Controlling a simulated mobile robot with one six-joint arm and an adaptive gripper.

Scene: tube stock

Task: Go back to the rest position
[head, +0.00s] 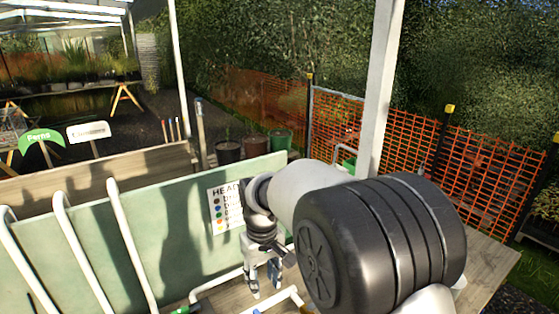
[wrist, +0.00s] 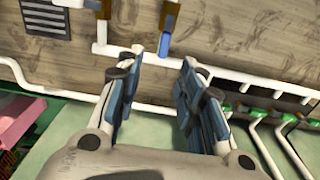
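My gripper (head: 265,288) hangs below my arm in front of the pale green panel in the head view. In the wrist view its two blue-grey fingers (wrist: 162,65) stand apart with nothing between them. Beyond the fingertips is a wooden board with a white tube (wrist: 230,73) along its edge. A short blue-ended piece (wrist: 165,43) with a brown block shows just past the gap. I cannot tell the exact distance from the fingertips to the board.
White bent tubes (head: 85,255) stand along the green panel (head: 180,240) at the left. Tubes with green ends (wrist: 285,118) lie at the right in the wrist view. A sign (head: 226,208) with coloured dots is on the panel. A pale post (head: 381,85) rises behind my arm.

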